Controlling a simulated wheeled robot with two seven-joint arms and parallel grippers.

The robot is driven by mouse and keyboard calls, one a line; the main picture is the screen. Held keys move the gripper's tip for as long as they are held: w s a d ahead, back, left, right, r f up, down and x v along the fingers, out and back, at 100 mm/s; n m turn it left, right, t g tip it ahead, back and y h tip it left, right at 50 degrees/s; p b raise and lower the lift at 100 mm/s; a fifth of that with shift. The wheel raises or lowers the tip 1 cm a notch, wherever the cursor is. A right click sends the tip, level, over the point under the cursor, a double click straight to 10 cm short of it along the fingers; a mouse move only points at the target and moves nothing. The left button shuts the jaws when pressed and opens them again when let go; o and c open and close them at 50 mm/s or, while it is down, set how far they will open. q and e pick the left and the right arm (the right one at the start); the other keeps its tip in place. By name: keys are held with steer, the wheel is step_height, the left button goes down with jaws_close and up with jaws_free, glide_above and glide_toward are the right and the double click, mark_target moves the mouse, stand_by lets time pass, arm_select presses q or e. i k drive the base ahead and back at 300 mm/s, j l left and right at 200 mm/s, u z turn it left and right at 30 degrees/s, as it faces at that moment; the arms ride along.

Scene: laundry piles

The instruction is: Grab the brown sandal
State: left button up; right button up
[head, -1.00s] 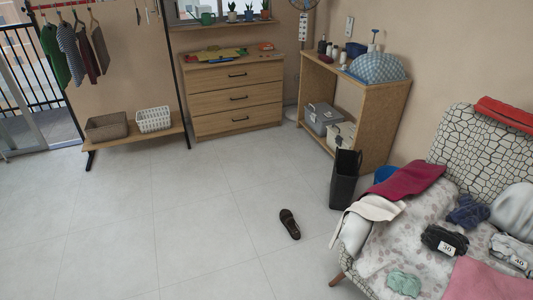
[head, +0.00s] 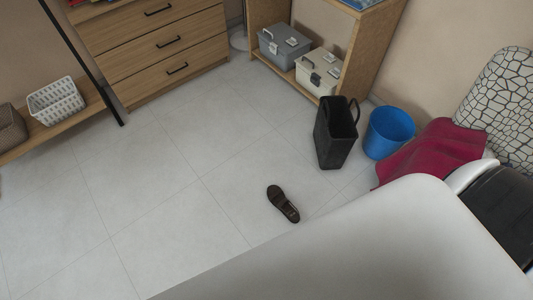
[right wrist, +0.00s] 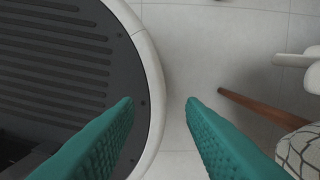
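The brown sandal (head: 283,204) lies alone on the tiled floor in the head view, a little below the middle, with its straps facing up. Nothing touches it. The sandal cannot be made out clearly in that view. My left gripper is in neither view. A large white part of my own body fills the lower right of the head view.
A black bag (head: 335,140) stands behind the sandal, beside a blue bin (head: 388,132). A magenta cloth (head: 440,152) hangs over the patterned seat (head: 500,105) at right. A brown wooden leg (right wrist: 255,108) is right of my right gripper. Floor left of the sandal is clear.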

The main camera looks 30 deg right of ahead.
mark_target(275, 195)
steer(key=i+z, duration=0.1)
steer(key=i, duration=0.55)
steer(key=i+j+z, duration=0.15)
steer(key=i, duration=0.45)
steer(key=i+j+z, duration=0.1)
steer(key=i, duration=0.55)
steer(key=j, duration=0.1)
